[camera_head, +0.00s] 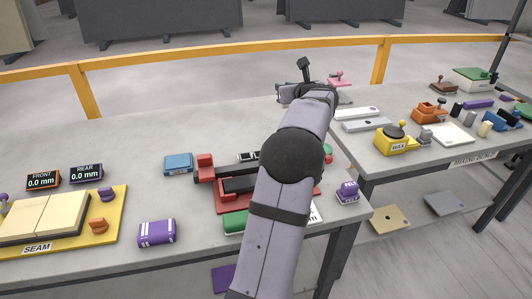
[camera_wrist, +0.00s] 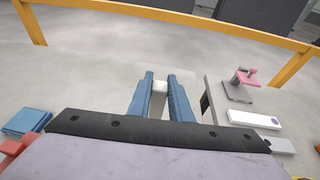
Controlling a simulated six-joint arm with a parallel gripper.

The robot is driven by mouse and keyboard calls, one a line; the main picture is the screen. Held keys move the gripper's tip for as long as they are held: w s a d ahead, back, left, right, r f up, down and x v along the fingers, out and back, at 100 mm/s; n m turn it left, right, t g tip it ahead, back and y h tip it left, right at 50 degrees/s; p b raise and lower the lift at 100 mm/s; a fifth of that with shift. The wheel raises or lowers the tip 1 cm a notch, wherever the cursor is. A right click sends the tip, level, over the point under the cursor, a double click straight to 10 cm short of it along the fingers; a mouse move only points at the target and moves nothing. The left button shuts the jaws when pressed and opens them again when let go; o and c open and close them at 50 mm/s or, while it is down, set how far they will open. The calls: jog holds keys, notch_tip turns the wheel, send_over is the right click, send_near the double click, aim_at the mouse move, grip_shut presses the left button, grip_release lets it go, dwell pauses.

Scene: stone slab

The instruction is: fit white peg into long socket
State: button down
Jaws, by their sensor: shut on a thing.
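In the wrist view my gripper (camera_wrist: 160,78) is shut on a small white piece, which I take for the white peg (camera_wrist: 159,87). Only its top end shows between the two blue fingers; its lower part is hidden. In the head view my arm covers most of the gripper and the peg cannot be made out. No thing is clearly readable as the long socket. A long white bar with a dark round mark (camera_wrist: 254,120) lies to the right of the fingers, and it also shows in the head view (camera_head: 357,112). A long grey bar (camera_head: 365,125) lies beside it.
A red fixture (camera_head: 205,168) with black parts sits partly behind my arm, near a blue block (camera_head: 178,164). A yellow WAX unit (camera_head: 394,141) stands on the right table. A pink-knobbed stand (camera_wrist: 245,77) is beyond the bars. A gap separates the two tables.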

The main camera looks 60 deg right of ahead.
jog(key=w+a+f+b, duration=0.3)
jog(key=w+a+b, duration=0.2)
jog(key=w+a, duration=0.4)
jog(key=shift+m+g+h, duration=0.3)
jog(key=shift+m+h, duration=0.1)
jog(key=shift+s+a+f+b, duration=0.1)
jog(key=shift+s+f+b, duration=0.55)
jog(key=shift+f, duration=1.8)
jog(key=shift+s+d+f+b, duration=0.1)
jog(key=shift+s+f+b, duration=0.15)
jog(key=shift+s+f, duration=1.5)
jog(key=shift+s+a+f+b, duration=0.1)
jog(key=shift+f+b, duration=0.35)
jog(key=shift+f, duration=2.7)
jog(key=shift+f, duration=0.2)
jog(key=c, duration=1.6)
grip_release()
jog(key=shift+r, duration=0.1)
